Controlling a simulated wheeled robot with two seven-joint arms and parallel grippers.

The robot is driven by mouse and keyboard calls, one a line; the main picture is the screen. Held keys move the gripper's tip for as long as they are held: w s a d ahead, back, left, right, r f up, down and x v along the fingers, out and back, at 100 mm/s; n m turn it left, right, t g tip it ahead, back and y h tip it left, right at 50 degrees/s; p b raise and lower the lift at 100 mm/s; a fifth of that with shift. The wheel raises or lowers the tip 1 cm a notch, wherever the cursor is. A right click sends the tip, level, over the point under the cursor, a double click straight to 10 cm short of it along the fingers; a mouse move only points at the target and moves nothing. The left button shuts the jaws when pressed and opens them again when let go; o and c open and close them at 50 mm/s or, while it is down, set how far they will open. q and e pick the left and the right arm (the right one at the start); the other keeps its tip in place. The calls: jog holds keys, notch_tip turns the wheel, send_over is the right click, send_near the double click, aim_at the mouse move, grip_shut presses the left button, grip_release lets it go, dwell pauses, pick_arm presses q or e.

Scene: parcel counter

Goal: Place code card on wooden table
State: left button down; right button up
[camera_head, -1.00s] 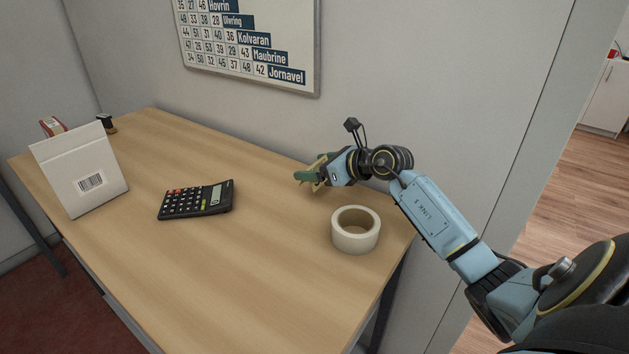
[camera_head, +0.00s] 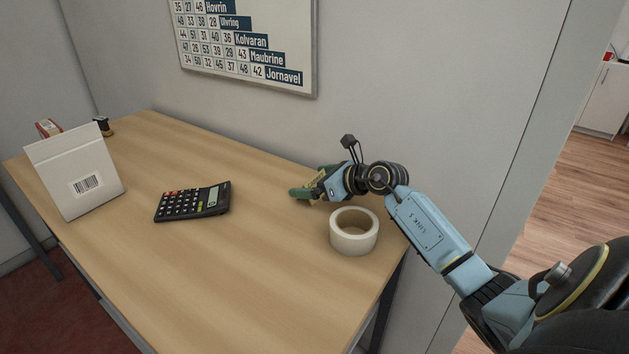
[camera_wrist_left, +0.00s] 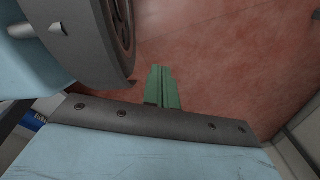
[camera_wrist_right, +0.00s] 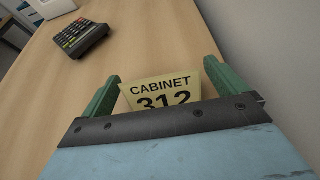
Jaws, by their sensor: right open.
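The code card (camera_wrist_right: 165,90) is pale yellow and reads "CABINET 312" in the right wrist view. Its lower part is hidden behind my right gripper's body. My right gripper (camera_head: 308,181) is open at the wall side of the wooden table (camera_head: 240,265), with one green finger on each side of the card and gaps beside it. In the head view the card (camera_head: 316,182) is a small yellowish patch between the fingers; whether it rests on the tabletop is not clear. My left gripper (camera_wrist_left: 163,88) shows only in the left wrist view, its green fingers together and empty above a reddish floor.
A white tape roll (camera_head: 354,232) stands close to my right gripper, towards the table's front right edge. A black calculator (camera_head: 193,201) lies left of it. A white box with a barcode (camera_head: 75,170) stands at the far left. The table's front middle is clear.

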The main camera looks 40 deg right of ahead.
aim_at(316, 180)
jog(key=shift+r, duration=0.15)
jog(key=shift+s+d+r, duration=0.1)
jog(key=shift+s, duration=0.2)
jog(key=v, duration=0.2)
jog(key=shift+s+d+r+p, duration=0.1)
jog(key=shift+s+p, duration=0.25)
pick_arm(q)
jog(key=shift+s+d+r+p, duration=0.15)
jog(key=shift+s+r+p, duration=0.1)
jog(key=shift+s, duration=0.3)
jog(key=shift+s+d+r+p, duration=0.1)
jog(key=shift+s+r+p, duration=0.1)
jog(key=shift+s, duration=0.3)
pick_arm(e)
jog(key=v, duration=0.8)
jog(key=shift+s+r, duration=0.2)
jog(key=shift+s, duration=0.05)
pick_arm(q)
jog(key=shift+d, duration=0.3)
